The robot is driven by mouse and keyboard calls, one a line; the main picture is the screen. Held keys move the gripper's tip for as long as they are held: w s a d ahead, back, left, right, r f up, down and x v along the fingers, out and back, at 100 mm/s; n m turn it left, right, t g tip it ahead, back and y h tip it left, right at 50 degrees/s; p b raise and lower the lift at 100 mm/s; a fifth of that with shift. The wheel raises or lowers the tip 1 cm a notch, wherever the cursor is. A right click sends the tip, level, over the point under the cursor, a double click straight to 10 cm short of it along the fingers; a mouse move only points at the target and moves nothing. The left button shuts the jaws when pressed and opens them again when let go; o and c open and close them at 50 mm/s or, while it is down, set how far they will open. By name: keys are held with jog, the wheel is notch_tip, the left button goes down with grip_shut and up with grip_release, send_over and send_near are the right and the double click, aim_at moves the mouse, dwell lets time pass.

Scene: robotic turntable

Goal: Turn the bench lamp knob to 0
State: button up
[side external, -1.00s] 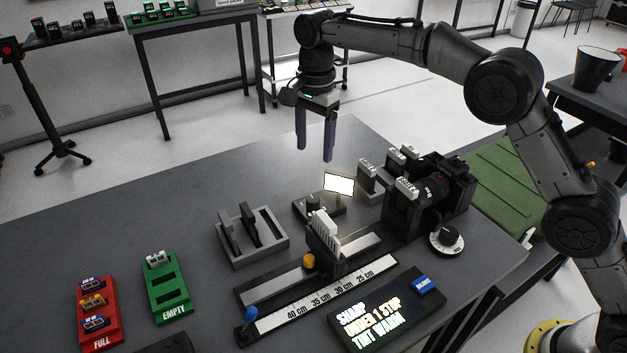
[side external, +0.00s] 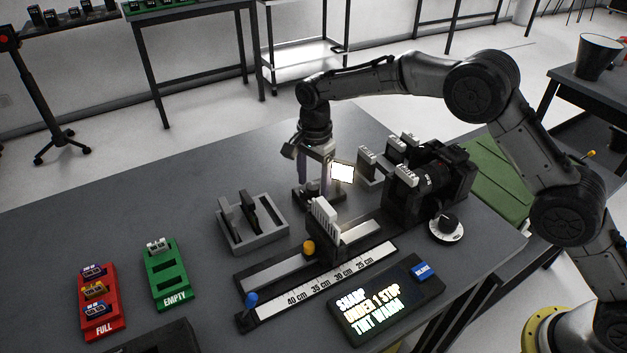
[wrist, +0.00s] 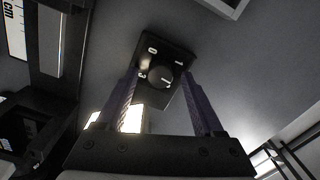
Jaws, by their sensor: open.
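The bench lamp (side external: 343,172) has a bright lit panel and stands behind the rail on the table. Its dark base (side external: 328,200) is partly hidden by my fingers. In the wrist view the round black knob (wrist: 156,75) sits on a dark square base with white numbers. The 0 is at the top, the 1 at the right and the 3 at the left. A white mark shows at the knob's lower right. My gripper (side external: 315,185) points down over the base, open, with one finger on each side of the knob. I cannot tell whether the fingers touch it.
A white-finned holder (side external: 325,222) on the rail is in front, and a camera (side external: 435,185) is to the right. A grey rack (side external: 262,240) stands left. A display (side external: 385,305) reads sharp, under 1 stop, tint warm.

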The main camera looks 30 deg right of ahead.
jog(key=shift+f, duration=0.1)
grip_shut()
dwell(0.3)
jog(key=shift+n, duration=1.6)
grip_release()
